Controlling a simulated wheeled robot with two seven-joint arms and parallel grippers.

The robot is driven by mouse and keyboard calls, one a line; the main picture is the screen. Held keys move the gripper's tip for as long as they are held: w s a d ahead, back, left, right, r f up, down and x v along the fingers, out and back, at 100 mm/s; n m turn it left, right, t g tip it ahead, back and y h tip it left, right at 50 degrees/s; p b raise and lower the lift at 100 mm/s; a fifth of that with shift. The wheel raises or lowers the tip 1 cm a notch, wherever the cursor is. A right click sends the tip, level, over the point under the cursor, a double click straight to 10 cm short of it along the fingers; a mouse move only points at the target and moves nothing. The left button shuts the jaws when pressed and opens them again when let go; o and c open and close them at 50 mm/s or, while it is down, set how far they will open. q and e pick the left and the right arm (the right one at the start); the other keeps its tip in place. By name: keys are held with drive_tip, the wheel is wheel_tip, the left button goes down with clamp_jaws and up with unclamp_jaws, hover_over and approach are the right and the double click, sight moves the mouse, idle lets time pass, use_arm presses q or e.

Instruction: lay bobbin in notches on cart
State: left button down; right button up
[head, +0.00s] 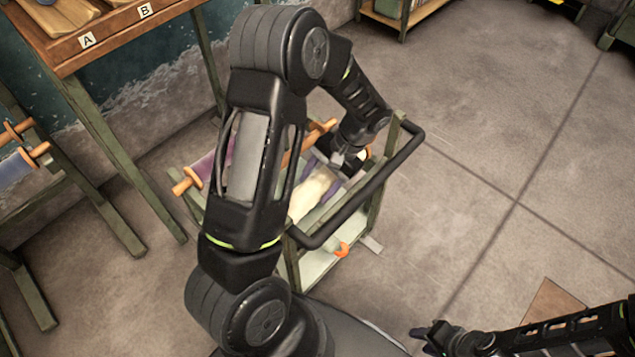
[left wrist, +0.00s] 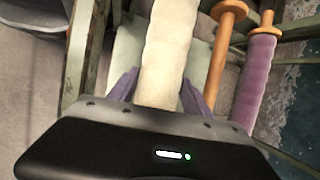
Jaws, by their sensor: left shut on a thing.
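The cream bobbin (head: 307,198) is between the fingers of my left gripper (head: 335,172), over the cart. In the left wrist view, the cream bobbin (left wrist: 168,50) runs up between two purple fingers (left wrist: 155,90), which are shut on it. The cart has a green wooden frame (head: 375,200) and a black handle (head: 403,157). My arm hides much of the cart and the bobbin's ends, so I cannot tell whether the bobbin touches any notches. My right gripper (head: 428,337) is at the lower right, away from the cart; its opening is unclear.
On the cart, a purple bobbin (left wrist: 255,85) and a bare orange bobbin (left wrist: 222,50) lie beside the cream one. A wooden rack marked A and B (head: 110,32) stands at upper left. Another bobbin (head: 20,163) rests at far left.

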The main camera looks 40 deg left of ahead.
sight(328, 181)
use_arm(q)
drive_tip(key=shift+f, duration=0.1)
drive_tip(key=shift+f+b, duration=0.9)
drive_tip(key=shift+f, duration=0.25)
drive_tip(key=shift+f+b, duration=0.4)
drive_tip(key=shift+f, duration=0.3)
idle(0.8)
drive_tip(key=shift+c, duration=1.9)
unclamp_jaws()
drive_tip(key=shift+p+v, duration=0.7)
drive_tip(key=shift+v, duration=3.3)
drive_tip(key=shift+s, duration=0.1)
